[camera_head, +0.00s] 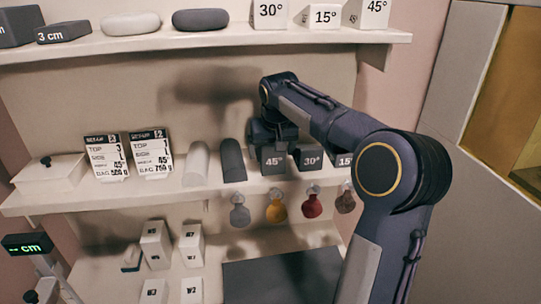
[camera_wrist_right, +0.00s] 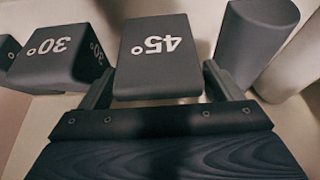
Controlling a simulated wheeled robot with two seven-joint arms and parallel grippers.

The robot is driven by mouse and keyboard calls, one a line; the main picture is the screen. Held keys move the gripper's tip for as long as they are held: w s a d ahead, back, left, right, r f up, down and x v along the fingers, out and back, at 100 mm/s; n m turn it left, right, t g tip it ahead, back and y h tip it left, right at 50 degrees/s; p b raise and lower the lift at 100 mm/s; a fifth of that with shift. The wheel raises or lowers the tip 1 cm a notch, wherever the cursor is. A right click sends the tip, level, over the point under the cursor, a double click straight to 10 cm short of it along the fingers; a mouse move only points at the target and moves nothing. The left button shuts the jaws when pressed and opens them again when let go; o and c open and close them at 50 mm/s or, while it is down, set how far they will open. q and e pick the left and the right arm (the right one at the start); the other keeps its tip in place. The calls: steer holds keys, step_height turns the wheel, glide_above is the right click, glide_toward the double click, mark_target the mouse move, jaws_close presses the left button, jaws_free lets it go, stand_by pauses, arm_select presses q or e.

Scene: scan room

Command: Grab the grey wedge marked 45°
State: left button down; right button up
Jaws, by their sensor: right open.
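The grey wedge marked 45° (camera_head: 273,163) sits on the middle shelf, left of the grey wedge marked 30° (camera_head: 309,160). My right gripper (camera_head: 271,142) is just behind and above it in the head view, partly hiding its top. In the right wrist view the 45° wedge (camera_wrist_right: 158,55) appears upside down between the two fingers of the open right gripper (camera_wrist_right: 160,84). One finger is on each side of it; I cannot tell whether they touch it. My left gripper is not in view.
A dark grey rounded block (camera_head: 232,160) stands close left of the wedge; a 15° wedge (camera_head: 345,160) is partly behind my arm. White wedges, including a 45° one (camera_head: 374,12), are on the top shelf (camera_head: 230,41). Coloured bags (camera_head: 276,209) hang below the middle shelf (camera_head: 120,193).

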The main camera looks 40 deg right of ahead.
steer(key=c, duration=1.1)
steer(key=shift+r, duration=0.1)
